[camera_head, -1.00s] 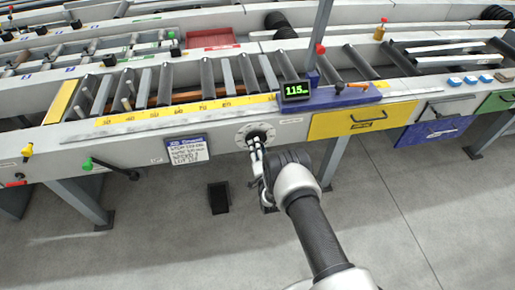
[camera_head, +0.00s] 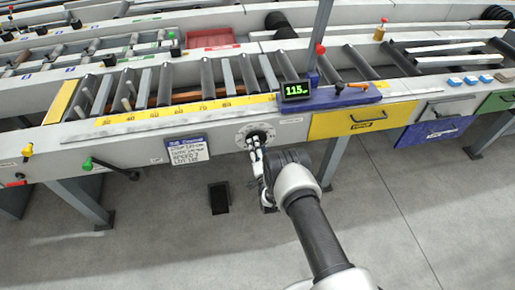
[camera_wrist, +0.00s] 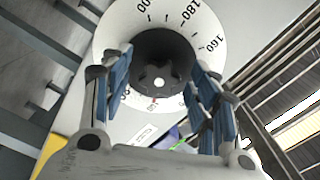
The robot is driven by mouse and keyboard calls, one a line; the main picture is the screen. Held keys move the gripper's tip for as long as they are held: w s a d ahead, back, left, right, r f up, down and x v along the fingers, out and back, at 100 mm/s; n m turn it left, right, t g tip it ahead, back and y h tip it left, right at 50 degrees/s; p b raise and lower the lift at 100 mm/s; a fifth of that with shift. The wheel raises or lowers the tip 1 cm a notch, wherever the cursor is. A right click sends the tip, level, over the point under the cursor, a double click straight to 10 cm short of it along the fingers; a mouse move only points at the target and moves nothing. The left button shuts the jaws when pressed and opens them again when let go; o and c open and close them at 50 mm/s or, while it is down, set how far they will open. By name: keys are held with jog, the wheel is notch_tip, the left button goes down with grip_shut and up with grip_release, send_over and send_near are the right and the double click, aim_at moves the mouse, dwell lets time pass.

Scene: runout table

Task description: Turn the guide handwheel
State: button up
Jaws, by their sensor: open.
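The guide handwheel (camera_wrist: 160,82) is a dark lobed knob with a pale centre. It sits in front of a white dial ring (camera_wrist: 112,38) marked with numbers such as 160 and 180. In the head view the handwheel (camera_head: 257,134) is on the front beam of the table, and my gripper (camera_head: 256,149) is right at it, hiding part of it. In the wrist view my gripper (camera_wrist: 160,90) is open, with one blue-padded finger on each side of the knob. I cannot tell whether the pads touch it.
A yellow drawer (camera_head: 362,119) is right of the handwheel and a written card (camera_head: 187,151) is left. The floor in front is mostly clear.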

jog(key=v, duration=1.2)
dwell(0.4)
